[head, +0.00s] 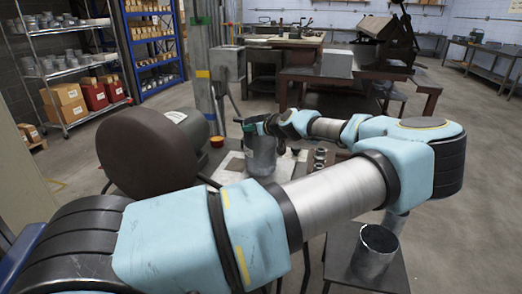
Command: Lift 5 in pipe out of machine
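A grey metal pipe (261,158) stands upright at the work table in the middle of the head view, beside a large dark brown rounded machine housing (150,152). My arm reaches across the view from the lower left, bends at the right and comes back to the pipe. My gripper (258,123) is at the pipe's upper rim. The fingers are small and partly hidden by the wrist, so I cannot tell whether they are closed on the rim.
A second open metal pipe (375,252) stands on a dark stool (342,262) at the lower right. Small round metal parts (319,158) lie right of the machine. Shelves (62,70) line the left. A workbench (350,75) stands behind. Floor at the right is clear.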

